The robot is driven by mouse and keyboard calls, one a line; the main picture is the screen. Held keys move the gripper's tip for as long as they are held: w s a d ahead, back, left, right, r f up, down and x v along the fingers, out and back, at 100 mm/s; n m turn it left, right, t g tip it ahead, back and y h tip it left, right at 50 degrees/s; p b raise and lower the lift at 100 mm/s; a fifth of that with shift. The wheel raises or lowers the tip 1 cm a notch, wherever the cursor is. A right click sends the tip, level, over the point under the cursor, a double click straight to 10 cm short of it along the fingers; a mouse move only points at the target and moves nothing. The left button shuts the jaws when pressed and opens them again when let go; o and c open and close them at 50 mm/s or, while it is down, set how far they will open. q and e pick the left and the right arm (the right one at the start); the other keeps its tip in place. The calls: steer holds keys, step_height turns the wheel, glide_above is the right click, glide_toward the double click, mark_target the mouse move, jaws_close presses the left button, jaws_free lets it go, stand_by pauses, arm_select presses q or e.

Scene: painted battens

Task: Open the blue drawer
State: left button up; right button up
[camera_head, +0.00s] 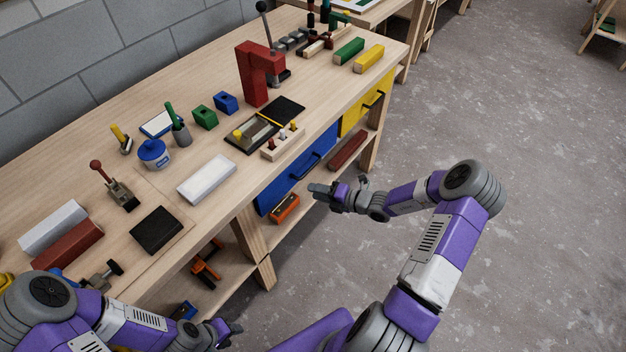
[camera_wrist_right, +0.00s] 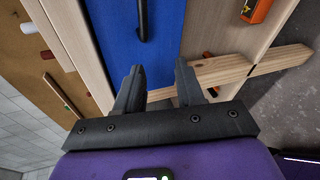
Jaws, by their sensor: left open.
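The blue drawer (camera_head: 275,196) is in the front of the workbench and looks shut, its front in line with the bench face. Its dark bar handle (camera_head: 306,164) runs along the front. In the right wrist view the blue front (camera_wrist_right: 112,30) fills the upper middle, with the handle (camera_wrist_right: 142,22) ahead of the fingers. My right gripper (camera_head: 316,190) is in front of the drawer, near its handle. In the right wrist view its fingers (camera_wrist_right: 159,72) are apart with nothing between them, short of the handle. My left gripper (camera_head: 236,330) is low at the bottom of the head view, away from the drawer.
A yellow drawer (camera_head: 353,116) is to the right of the blue one. An orange object (camera_head: 285,208) and a dark red bar (camera_head: 348,150) lie on the lower shelf. A red press (camera_head: 254,76) and several blocks stand on the benchtop. The floor (camera_head: 500,110) to the right is clear.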

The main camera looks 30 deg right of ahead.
mark_target(310, 170)
steer(key=w+d+r+m+t+h, duration=0.1)
steer(key=d+m+t+h, duration=0.15)
steer(key=d, duration=0.25)
steer(key=w+a+f+m+b, duration=0.1)
steer(key=w+a+b, duration=0.1)
steer(key=w, duration=0.5)
steer(key=shift+a+y+b, duration=0.25)
steer(key=shift+y+b, duration=0.1)
steer(key=shift+b, duration=0.15)
steer(key=shift+c, duration=0.5)
jaws_close()
